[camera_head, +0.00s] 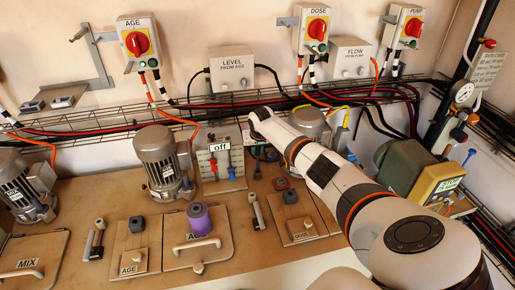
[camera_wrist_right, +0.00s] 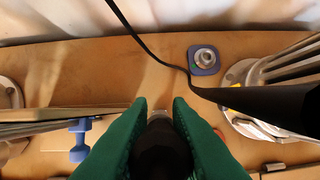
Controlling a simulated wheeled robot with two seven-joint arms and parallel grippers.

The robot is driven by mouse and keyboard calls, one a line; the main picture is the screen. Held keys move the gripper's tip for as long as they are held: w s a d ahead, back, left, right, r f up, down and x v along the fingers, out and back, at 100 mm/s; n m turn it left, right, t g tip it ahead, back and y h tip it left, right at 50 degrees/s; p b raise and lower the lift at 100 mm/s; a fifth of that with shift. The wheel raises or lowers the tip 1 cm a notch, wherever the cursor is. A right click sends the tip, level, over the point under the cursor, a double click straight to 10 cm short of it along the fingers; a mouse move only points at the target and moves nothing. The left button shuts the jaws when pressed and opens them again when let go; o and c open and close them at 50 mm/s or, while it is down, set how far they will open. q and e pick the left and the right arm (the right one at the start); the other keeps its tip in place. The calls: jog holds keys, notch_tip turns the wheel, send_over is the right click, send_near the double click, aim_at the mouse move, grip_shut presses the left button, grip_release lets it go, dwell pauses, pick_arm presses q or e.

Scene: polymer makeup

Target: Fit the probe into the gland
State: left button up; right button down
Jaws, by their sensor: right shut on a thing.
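My right gripper (camera_wrist_right: 160,108) shows in the right wrist view as two green fingers shut on a dark, rounded probe (camera_wrist_right: 160,148) between them. A pale tip shows at the far end of the fingers. The gland (camera_wrist_right: 205,59), a blue square base with a round metal fitting, stands on the brown board beyond the fingers and to the right, apart from the probe. In the head view my right arm reaches in from the lower right, and its wrist hides most of the gripper. I cannot make out the gland there. My left gripper is not in view.
A black cable (camera_wrist_right: 150,38) crosses the wrist view near the gland. A blue dumbbell-shaped part (camera_wrist_right: 80,138) lies left of my fingers. In the head view, a motor (camera_head: 162,160) and an "off" panel (camera_head: 221,165) stand left of my wrist. Wire trays run along the wall behind.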

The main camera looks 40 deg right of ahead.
aim_at(258, 159)
jog(key=shift+f+b, duration=3)
jog(key=shift+f, duration=0.95)
jog(key=c, duration=1.3)
grip_release()
jog(key=shift+o, duration=0.2)
jog(key=shift+p+v, duration=0.35)
jog(key=shift+v, duration=0.45)
jog(key=v, duration=1)
jog(key=shift+r, duration=0.15)
